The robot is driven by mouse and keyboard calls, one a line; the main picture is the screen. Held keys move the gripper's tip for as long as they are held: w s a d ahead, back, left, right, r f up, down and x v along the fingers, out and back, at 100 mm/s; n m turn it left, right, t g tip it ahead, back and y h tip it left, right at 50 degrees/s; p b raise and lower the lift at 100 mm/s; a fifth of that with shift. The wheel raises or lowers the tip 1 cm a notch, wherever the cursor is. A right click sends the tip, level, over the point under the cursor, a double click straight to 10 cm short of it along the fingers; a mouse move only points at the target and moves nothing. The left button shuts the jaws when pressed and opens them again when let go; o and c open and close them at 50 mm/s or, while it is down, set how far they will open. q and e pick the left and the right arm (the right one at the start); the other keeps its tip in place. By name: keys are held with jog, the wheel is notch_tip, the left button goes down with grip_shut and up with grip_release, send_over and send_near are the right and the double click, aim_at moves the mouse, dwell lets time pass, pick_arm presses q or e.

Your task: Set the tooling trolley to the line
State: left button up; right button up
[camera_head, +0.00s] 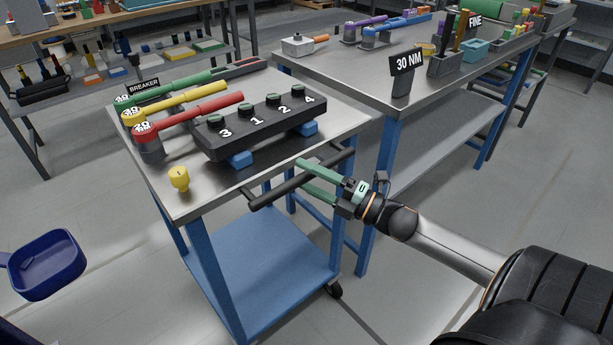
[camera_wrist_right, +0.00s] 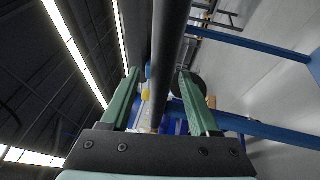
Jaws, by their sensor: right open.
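The tooling trolley (camera_head: 270,262) has a steel top, a blue frame and lower shelf, and a black caster (camera_head: 333,290) at its front right leg. Its black push handle (camera_head: 268,197) sticks out from the near right side. My right gripper (camera_head: 300,174) has its green fingers open, one on each side of the handle bar. In the right wrist view the bar (camera_wrist_right: 170,50) runs between the two fingers (camera_wrist_right: 160,85), with gaps visible. A thin dark seam (camera_head: 375,318) shows on the floor; I cannot tell whether it is the line. My left gripper is out of view.
The trolley carries a black numbered block (camera_head: 262,128), several torque wrenches (camera_head: 200,108) and a yellow piece (camera_head: 179,178). A workbench (camera_head: 400,99) stands close behind on the right. Floor in front is clear.

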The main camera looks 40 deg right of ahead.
jog(key=shift+w, duration=0.1)
grip_shut()
dwell(0.6)
dwell(0.9)
